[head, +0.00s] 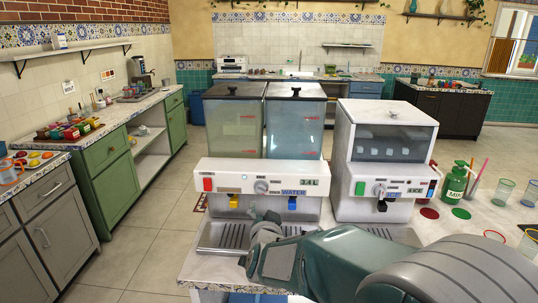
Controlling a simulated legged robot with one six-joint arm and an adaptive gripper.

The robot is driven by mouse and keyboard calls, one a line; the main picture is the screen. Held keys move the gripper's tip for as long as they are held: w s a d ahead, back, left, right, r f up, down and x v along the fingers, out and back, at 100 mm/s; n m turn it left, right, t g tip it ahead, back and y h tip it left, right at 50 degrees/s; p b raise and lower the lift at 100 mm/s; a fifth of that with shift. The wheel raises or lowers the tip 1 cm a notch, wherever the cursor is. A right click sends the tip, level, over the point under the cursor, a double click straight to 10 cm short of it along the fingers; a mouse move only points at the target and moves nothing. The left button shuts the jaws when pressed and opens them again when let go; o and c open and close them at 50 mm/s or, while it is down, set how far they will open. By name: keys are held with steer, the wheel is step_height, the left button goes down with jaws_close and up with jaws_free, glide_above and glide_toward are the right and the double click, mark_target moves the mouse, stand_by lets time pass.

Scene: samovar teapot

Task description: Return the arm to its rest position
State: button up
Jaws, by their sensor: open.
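My arm reaches in from the lower right of the head view, its teal-grey links folded low over the front counter. My gripper (262,214) is at the arm's far left end, in front of the water dispenser (262,178) and over its drip tray area. It is small in the picture and partly hidden by my own wrist. It is open, and I see nothing held in it.
An ice dispenser (385,158) stands right of the water dispenser. A green pump bottle (455,183) and several glasses (503,192) stand on the counter (470,220) at right. Open tiled floor (150,235) lies to the left, beside green cabinets (110,180).

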steer(key=s+d+n+g, duration=0.1)
steer(key=s+d+g, duration=0.2)
steer(key=s+d, duration=0.3)
steer(key=s+d+n+g, duration=0.2)
steer(key=s+d+g, duration=0.2)
steer(key=s, duration=1)
steer(key=s+d+n+g+h, duration=0.1)
steer(key=s+d+n+g, duration=0.1)
steer(key=s+d, duration=0.6)
steer(key=s+g, duration=0.1)
steer(key=s, duration=0.2)
steer(key=shift+d+r+g, duration=0.15)
steer(key=shift+r+g, duration=0.1)
steer(key=shift+g, duration=0.15)
